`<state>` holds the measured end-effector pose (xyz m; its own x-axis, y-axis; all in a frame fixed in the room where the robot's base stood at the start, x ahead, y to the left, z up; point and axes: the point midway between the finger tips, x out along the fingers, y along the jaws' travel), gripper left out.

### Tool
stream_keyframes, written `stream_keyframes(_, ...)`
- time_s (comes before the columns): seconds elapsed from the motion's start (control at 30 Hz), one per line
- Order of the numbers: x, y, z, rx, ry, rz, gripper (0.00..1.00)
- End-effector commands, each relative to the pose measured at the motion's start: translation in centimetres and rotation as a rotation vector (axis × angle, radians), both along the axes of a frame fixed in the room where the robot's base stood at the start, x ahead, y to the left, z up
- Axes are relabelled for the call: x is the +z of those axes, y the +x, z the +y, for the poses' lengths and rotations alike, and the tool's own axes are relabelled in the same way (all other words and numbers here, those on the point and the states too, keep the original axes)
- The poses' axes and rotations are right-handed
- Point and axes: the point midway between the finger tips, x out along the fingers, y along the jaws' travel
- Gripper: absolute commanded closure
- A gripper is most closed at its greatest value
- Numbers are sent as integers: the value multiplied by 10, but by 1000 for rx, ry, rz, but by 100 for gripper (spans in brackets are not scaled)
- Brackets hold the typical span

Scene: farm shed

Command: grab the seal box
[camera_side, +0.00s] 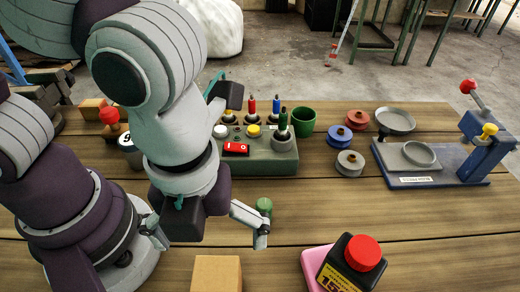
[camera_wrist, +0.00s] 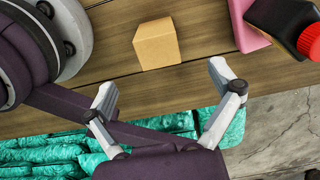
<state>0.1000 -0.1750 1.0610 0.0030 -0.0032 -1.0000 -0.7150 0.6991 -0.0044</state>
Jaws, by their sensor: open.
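A small plain tan box (camera_side: 217,273) sits on the wooden table at the near edge of the side view, its lower part cut off by the frame. In the wrist view the tan box (camera_wrist: 157,43) lies whole on the planks, ahead of the fingertips and roughly centred between them. No marking shows on it. My gripper (camera_side: 210,240) is open, with its fingers spread wide and nothing between them. It is behind the box in the side view, apart from it. The open fingers also show in the wrist view (camera_wrist: 163,84).
A green-knobbed item (camera_side: 264,206) is partly hidden behind a finger. A grey-green stand (camera_side: 262,158), spools and a blue press (camera_side: 430,180) are farther back.

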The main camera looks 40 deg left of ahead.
Motion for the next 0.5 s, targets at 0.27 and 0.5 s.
stream_keyframes(0.27,-48,-3,0,-25,7,7,10)
stream_keyframes(0.5,-90,-10,-1,-21,9,8,10)
